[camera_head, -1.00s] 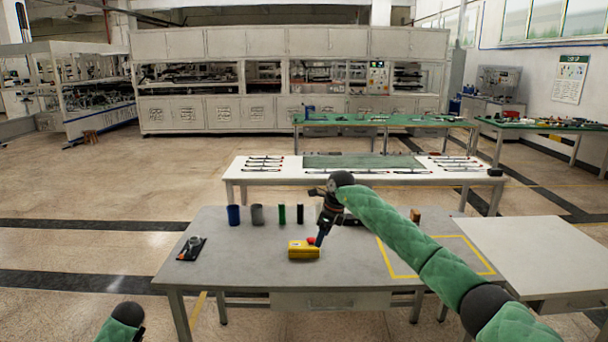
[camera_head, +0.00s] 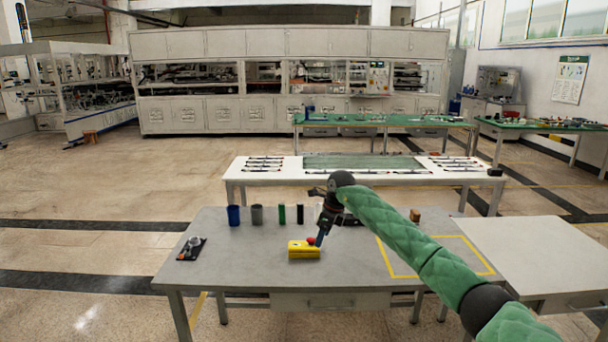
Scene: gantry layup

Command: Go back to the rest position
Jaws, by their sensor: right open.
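My right gripper (camera_head: 321,238) is open at the end of the green-covered right arm. It points down beside the red button on the yellow box (camera_head: 304,251), near the middle of the grey table (camera_head: 230,262). Its fingertips are small here, and I cannot tell whether they touch the box. My left gripper is not in this view.
A blue cup (camera_head: 233,215), a grey cup (camera_head: 257,214), a green cylinder (camera_head: 282,214) and a black one (camera_head: 300,214) stand behind the box. A dark tray (camera_head: 191,249) lies at left. A yellow taped outline (camera_head: 440,274) and brown block (camera_head: 415,215) are at right.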

